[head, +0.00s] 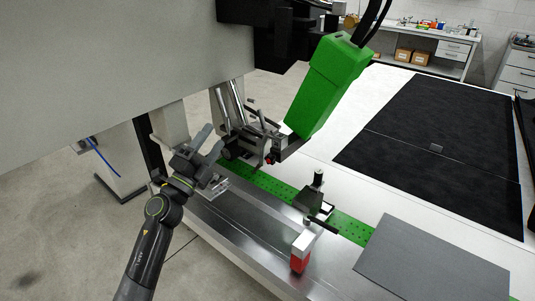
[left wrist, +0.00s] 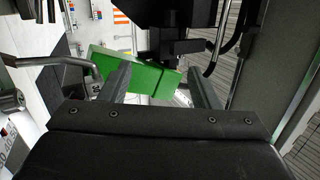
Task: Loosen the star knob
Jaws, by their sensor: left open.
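I cannot make out a star knob for certain. A dark clamp-and-slide mechanism (head: 250,143) with small levers and a red detail sits beside the green torch body (head: 328,85), under the gantry. My left gripper (head: 212,157) is open and empty, just left of this mechanism and apart from it. In the left wrist view its two fingers (left wrist: 161,85) are spread, with the green body (left wrist: 140,72) beyond them. A bent metal rod (left wrist: 60,62) shows at the left there. My right gripper is not in view.
A black-handled clamp (head: 316,195) and a red block with a pale top (head: 299,262) stand on the metal bed. A grey plate (head: 435,260) lies at the lower right. The large beam (head: 110,70) fills the upper left. Floor is open at lower left.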

